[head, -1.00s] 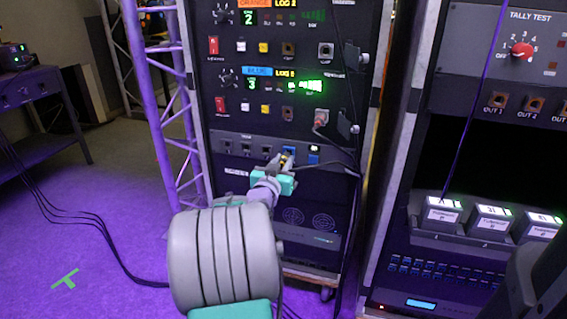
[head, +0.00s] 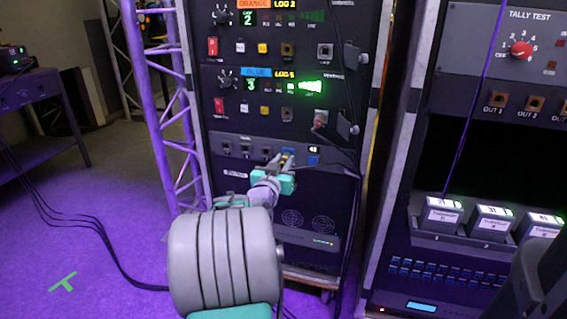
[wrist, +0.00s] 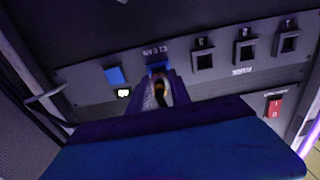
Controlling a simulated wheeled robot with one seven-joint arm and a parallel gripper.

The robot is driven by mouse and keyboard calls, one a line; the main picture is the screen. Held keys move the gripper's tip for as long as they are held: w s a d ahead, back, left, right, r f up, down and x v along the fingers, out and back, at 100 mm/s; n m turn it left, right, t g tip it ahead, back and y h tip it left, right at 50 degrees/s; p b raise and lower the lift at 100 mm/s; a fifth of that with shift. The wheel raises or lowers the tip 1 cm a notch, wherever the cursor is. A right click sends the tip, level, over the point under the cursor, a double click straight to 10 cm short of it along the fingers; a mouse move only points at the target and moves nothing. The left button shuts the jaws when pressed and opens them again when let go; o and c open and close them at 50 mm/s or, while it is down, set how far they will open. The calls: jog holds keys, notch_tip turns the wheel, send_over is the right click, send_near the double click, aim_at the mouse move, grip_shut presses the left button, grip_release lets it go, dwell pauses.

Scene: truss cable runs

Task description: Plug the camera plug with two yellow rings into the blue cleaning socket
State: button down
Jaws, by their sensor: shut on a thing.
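My gripper (head: 285,164) is shut on a dark plug (wrist: 160,90) with yellow on it. It is at the lower panel of the middle rack. In the wrist view, the fingers (wrist: 161,92) point at the blue socket (wrist: 157,67) under the word CLEAN. The plug's front end is at or right before that socket. I cannot tell whether it is inside, and the ring count is too small to read. The blue socket also shows in the head view (head: 288,151), just above the fingertips.
Beside the blue socket is a blue square (wrist: 116,75) with a small lit display (wrist: 123,92). Several dark square sockets (wrist: 245,52) sit on its other side. A plugged connector (head: 320,120) with a hanging cable is above. A red rocker switch (wrist: 274,105) is near.

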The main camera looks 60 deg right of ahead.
jog(key=shift+d+b, duration=0.15)
jog(key=shift+b, duration=0.2)
jog(key=c, duration=1.1)
grip_release()
jog(key=shift+s+a+b, duration=0.2)
jog(key=shift+a+b, duration=0.2)
jog(key=shift+a, duration=0.85)
jog(key=shift+s+a+b, duration=0.2)
jog(key=shift+a+b, duration=0.15)
jog(key=shift+a, duration=0.9)
jog(key=a, duration=0.1)
jog(key=a+b, duration=0.1)
jog(key=a, duration=0.2)
jog(key=shift+s+b, duration=0.3)
